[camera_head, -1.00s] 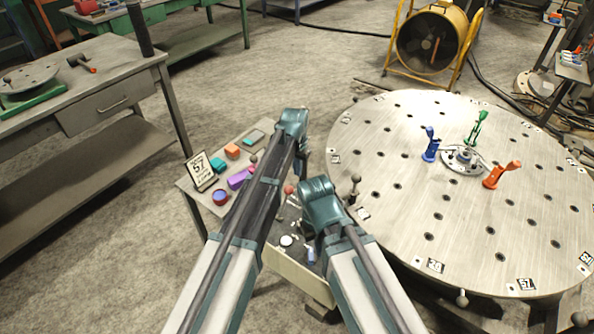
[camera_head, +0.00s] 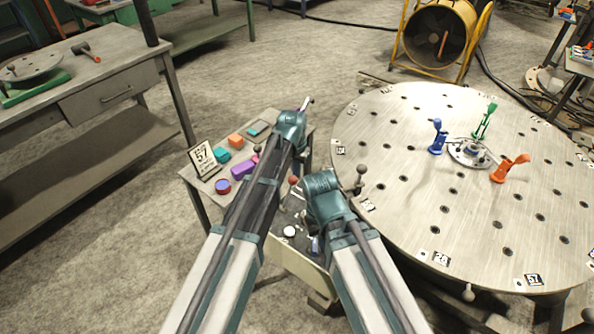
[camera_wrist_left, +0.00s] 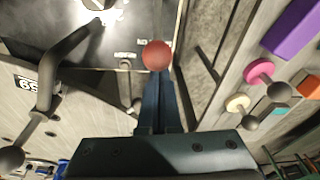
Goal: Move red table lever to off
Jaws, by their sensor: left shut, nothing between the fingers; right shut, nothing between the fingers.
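The red ball knob of the lever (camera_head: 293,181) shows between my two arms in the head view, on the panel beside the round table; its lower part is hidden. In the left wrist view the red knob (camera_wrist_left: 156,55) appears just beyond the fingertips of my left gripper (camera_wrist_left: 156,85). I cannot tell whether they touch. My left gripper (camera_head: 305,104) is shut and empty, seen from behind in the head view. My right gripper (camera_head: 325,190) is lower, beside the panel; it is empty, with its fingertips hidden behind its own wrist.
The round perforated table (camera_head: 400,130) stands right, with blue (camera_head: 437,136), green (camera_head: 485,122) and orange (camera_head: 510,168) handles. A small side table (camera_head: 206,184) with coloured blocks stands left. A grey workbench (camera_head: 110,70) is farther left. Open floor lies behind.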

